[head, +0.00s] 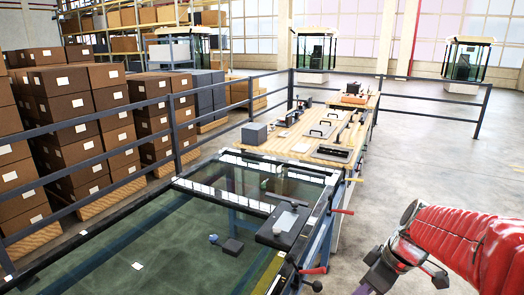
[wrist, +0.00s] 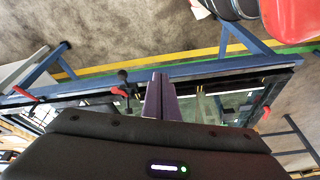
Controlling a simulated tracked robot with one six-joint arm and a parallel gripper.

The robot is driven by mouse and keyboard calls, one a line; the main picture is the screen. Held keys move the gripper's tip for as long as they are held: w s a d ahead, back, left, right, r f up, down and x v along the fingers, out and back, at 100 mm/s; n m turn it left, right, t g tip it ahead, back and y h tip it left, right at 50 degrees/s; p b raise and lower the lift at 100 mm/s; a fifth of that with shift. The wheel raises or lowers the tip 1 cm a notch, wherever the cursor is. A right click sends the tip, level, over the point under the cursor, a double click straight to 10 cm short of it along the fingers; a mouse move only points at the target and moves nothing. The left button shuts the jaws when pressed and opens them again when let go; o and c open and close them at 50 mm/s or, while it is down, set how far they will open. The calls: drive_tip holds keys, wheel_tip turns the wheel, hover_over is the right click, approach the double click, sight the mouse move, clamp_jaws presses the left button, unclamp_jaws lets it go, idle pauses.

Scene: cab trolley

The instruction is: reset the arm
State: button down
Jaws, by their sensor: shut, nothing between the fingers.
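My arm (head: 450,240) in its red sleeve comes in from the right edge of the head view. It slopes down to the left, beside the glass-topped trolley (head: 250,180), over the open floor. The end of the arm is cut off by the bottom edge there, so the fingertips are hidden. In the wrist view my gripper (wrist: 160,84) shows its two purple fingers pressed together, with nothing between them. Behind the fingers in that view are the trolley's blue frame (wrist: 205,72) and dark edge.
Red-handled clamps (head: 312,271) stick out from the trolley's near side. A wooden bench top (head: 275,142) with tools and a grey block (head: 254,133) lies beyond the glass. Dark railings (head: 178,135) and stacked boxes (head: 70,105) stand at left. The floor (head: 430,150) at right is clear.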

drive_tip(key=s+a+r+m+t+h, duration=0.1)
drive_tip(key=s+a+r+m, duration=0.2)
drive_tip(key=s, duration=0.3)
drive_tip(key=s+a+r+m+t+h, duration=0.2)
drive_tip(key=s+a+r+m, duration=0.1)
drive_tip(key=s+m, duration=0.2)
drive_tip(key=shift+s+a+r+m, duration=0.3)
drive_tip(key=shift+s+a+m, duration=0.1)
drive_tip(key=shift+s, duration=0.6)
